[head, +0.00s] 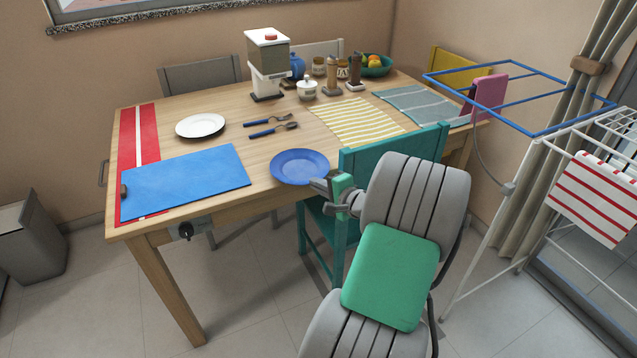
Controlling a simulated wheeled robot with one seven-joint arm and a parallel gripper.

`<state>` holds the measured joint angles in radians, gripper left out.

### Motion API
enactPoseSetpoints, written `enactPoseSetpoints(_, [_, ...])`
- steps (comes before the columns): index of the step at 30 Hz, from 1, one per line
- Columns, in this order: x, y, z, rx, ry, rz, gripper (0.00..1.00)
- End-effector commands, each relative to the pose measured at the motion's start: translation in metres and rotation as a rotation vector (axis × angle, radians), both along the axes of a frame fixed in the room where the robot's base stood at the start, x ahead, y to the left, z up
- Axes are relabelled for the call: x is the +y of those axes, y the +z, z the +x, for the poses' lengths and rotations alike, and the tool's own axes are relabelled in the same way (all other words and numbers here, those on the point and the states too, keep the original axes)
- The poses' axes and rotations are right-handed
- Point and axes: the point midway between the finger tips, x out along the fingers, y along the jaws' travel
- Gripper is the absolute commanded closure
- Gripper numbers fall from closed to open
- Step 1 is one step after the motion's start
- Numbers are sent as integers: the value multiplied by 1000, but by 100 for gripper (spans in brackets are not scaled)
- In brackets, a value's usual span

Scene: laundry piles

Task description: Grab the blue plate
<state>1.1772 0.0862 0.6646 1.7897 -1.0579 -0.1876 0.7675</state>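The blue plate (297,164) lies flat near the front edge of the wooden table, left of the teal chair. My gripper (323,186) is at the plate's right front rim in the head view. Its small grey fingers point left toward the plate and slightly overlap the rim in the picture. I cannot tell whether they touch the plate, nor whether they are open or shut. My arm comes in from the lower right, over the chair.
On the wooden table (225,138) lie a blue mat (186,181), a white plate (200,125) and blue-handled cutlery (272,130). A dispenser (268,70) and jars stand behind. The teal chair (390,148) is close to my gripper. A drying rack (545,125) stands right.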

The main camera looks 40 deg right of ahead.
Motion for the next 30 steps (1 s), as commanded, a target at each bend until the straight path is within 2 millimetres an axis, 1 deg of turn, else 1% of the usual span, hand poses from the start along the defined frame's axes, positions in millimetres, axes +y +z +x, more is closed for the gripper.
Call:
enactPoseSetpoints(4, [0,-1,0,1,-1,2,100])
enactPoseSetpoints(6, [0,-1,0,1,-1,2,92])
enactPoseSetpoints(14, [0,0,0,0,0,1,72])
enactPoseSetpoints(20, [0,0,0,0,0,1,72])
enactPoseSetpoints(23, [0,2,-4,0,-1,1,72])
enactPoseSetpoints(26, [0,6,-17,0,-4,1,72])
enactPoseSetpoints(30, [1,14,-43,0,-5,0,72])
